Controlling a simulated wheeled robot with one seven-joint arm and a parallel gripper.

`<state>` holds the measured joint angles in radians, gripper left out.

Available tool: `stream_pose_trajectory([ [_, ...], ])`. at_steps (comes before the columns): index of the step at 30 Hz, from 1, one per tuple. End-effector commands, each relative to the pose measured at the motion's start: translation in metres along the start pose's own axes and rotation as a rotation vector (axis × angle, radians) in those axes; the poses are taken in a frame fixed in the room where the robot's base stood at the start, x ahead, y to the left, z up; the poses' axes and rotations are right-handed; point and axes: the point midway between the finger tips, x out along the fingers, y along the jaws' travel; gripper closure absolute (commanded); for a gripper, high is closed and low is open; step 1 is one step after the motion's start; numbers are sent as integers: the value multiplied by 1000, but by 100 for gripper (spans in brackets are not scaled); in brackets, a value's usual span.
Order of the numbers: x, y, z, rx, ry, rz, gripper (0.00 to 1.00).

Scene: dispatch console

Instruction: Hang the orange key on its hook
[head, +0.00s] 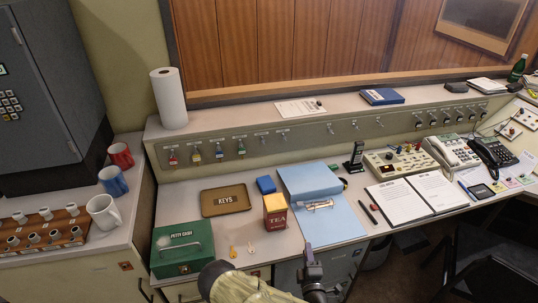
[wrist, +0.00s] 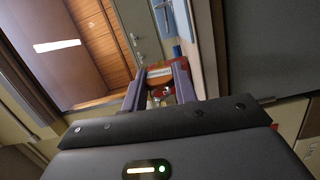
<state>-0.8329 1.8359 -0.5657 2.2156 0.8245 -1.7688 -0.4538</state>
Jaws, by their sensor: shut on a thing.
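A small orange key (head: 233,251) lies on the desk in the head view, in front of the red and orange tea tin (head: 275,216). A pale key (head: 251,248) lies just right of it. A row of hooks runs along the raised panel (head: 292,146); several carry coloured keys, and others further right look bare. My gripper (head: 308,254) is over the desk's front edge, right of the two loose keys and apart from them. In the wrist view its purple fingers (wrist: 160,84) are shut on a small silvery thing (wrist: 156,94), which I cannot identify.
A green petty cash box (head: 182,248) stands left of the keys, and a brown KEYS tray (head: 226,201) behind them. A light blue binder (head: 312,182) is behind my gripper. Papers and telephones fill the desk's right side.

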Motion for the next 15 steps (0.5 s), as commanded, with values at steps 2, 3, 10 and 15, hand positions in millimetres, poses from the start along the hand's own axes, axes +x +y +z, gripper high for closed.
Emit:
stream_pose_trajectory([
  [2,2,4,2,5,-20,-7,99],
  [3,3,6,4,8,-40,-15,99],
  [10,13,19,27,60,-278,-128,99],
  [15,17,23,35,144,-482,-255,99],
])
